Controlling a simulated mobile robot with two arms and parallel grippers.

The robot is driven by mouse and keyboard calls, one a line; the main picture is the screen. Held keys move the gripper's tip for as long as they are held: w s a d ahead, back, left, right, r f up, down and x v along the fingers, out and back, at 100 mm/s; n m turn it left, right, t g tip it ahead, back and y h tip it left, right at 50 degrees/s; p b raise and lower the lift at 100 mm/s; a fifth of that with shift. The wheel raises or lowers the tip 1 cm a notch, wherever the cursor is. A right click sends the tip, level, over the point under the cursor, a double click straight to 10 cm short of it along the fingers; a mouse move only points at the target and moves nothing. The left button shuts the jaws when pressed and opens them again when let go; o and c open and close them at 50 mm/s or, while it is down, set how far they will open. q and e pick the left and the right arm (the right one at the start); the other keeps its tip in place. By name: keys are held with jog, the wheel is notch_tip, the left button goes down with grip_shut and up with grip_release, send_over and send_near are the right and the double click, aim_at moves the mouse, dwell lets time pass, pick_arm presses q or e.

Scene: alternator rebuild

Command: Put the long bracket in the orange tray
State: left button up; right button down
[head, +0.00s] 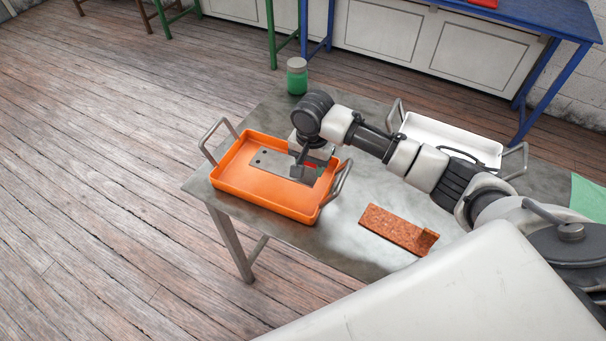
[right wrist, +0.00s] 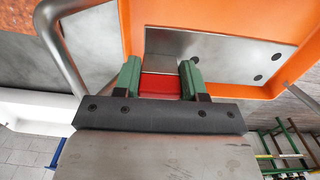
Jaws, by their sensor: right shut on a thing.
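The long bracket (head: 270,162) is a flat grey metal plate with dark holes. It lies within the outline of the orange tray (head: 262,205), at its back right part. My right gripper (head: 304,170) is shut on the bracket's right end, over the tray. In the right wrist view the bracket (right wrist: 225,57) runs from between the green fingertips (right wrist: 160,78) out over the orange tray (right wrist: 205,13). A red patch shows between the fingers. I cannot tell whether the bracket touches the tray floor. My left gripper is not in view.
The orange tray has upright metal handles at both ends; the right one (head: 338,183) is close to my gripper. A white tray (head: 455,131) stands at the back right. A green jar (head: 297,77) stands at the back edge.

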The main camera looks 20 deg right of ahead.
aim_at(311, 175)
jog(key=shift+w+f, duration=0.1)
jog(key=shift+f, duration=2.65)
jog(key=shift+f+p, duration=0.1)
jog(key=shift+p, duration=0.2)
jog(key=c, duration=0.6)
grip_release()
jog(key=shift+c, duration=0.2)
notch_tip(311, 175, up, 12)
jog(key=shift+r+b, duration=0.1)
jog(key=shift+b, duration=0.45)
